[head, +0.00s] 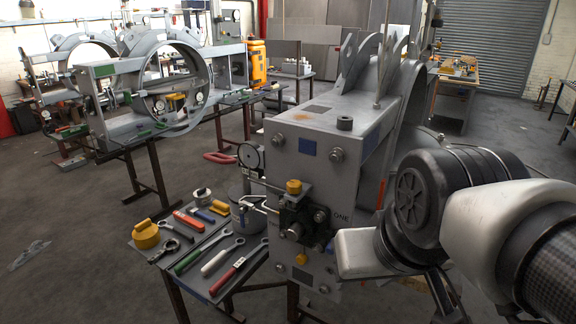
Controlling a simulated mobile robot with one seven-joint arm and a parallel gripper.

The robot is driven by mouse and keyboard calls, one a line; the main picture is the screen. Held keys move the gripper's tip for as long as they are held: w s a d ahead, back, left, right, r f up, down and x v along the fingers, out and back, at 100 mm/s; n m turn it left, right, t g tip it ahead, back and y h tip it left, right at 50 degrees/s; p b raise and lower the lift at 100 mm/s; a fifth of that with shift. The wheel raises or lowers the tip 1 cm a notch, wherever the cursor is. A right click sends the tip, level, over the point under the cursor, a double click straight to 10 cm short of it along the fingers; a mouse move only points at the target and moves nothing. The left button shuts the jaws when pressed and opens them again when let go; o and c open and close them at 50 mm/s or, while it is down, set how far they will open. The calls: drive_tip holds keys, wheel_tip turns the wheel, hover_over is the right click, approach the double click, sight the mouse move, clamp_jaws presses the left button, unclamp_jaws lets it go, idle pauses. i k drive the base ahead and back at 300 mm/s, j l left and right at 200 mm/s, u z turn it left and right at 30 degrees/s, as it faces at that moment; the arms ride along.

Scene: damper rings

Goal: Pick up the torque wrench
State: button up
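A small grey bench (218,296) at lower centre-left holds several hand tools. A long tool with a red handle (226,281) lies along its right edge, its metal head toward the machine; it may be the torque wrench, but I cannot tell for certain. Beside it lie a white-handled tool (215,262), a green-handled tool (188,261) and a bare metal spanner (224,241). My arm reaches in from the right, with its dark round joint well to the right of the bench. My gripper is not clearly visible, and nothing of mine touches the tools.
A large grey machine block (320,185) with a gauge (249,156) and a valve fitting stands between the bench and my arm. A yellow part (145,234) and a red tool (188,221) share the bench. Open floor (70,210) lies left.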

sight(240, 264)
drive_tip(key=u, duration=0.65)
drive_tip(key=k+j+z, duration=0.2)
drive_tip(key=j, duration=0.2)
drive_tip(key=j+z, duration=0.2)
drive_tip(key=j, duration=0.25)
drive_tip(key=i+j+z, duration=0.15)
drive_tip(key=i+j, duration=0.2)
drive_tip(key=i, duration=0.15)
drive_tip(key=i+j+z, duration=0.1)
drive_tip(key=i+j, duration=0.25)
drive_tip(key=i, duration=0.1)
